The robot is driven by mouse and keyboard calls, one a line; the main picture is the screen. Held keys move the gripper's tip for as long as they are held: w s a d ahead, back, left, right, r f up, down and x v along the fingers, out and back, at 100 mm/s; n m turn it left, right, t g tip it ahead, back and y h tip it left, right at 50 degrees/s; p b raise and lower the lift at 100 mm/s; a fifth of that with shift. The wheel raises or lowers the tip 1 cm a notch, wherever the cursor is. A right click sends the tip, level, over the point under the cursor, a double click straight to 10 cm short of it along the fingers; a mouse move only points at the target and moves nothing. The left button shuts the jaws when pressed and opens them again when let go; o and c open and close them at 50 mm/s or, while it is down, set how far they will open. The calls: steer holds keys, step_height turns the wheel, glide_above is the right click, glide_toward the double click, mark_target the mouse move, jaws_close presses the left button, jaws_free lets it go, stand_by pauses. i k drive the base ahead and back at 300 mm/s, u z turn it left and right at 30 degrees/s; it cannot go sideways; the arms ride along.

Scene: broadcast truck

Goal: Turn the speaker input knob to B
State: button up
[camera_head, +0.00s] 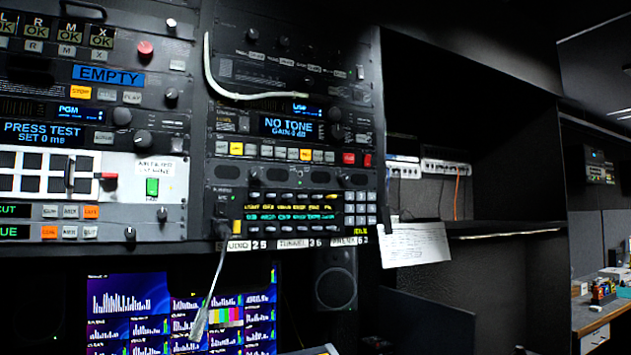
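My gripper is not in view. Several knobs show on the rack panels, and I cannot tell which one is the speaker input knob, as the small labels are unreadable. Dark round knobs include one by the PGM display (122,115), one below it (143,138), one at the lower left panel (130,233) and one right of the NO TONE display (336,132). No letter B marking is legible beside any knob. A dark speaker (336,287) stands below the right rack.
A white cable (207,70) hangs across the right rack's upper panel. Another cable (214,282) dangles in front of the lit monitor screens (125,305). A paper sheet (415,244) hangs right of the rack. Dark open shelving stands at right, with a desk (590,315) beyond.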

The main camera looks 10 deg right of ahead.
mark_target(343, 179)
steer(key=u, duration=0.2)
steer(key=k, duration=0.2)
steer(key=z, duration=0.95)
steer(key=i, duration=0.6)
steer(key=u, duration=0.15)
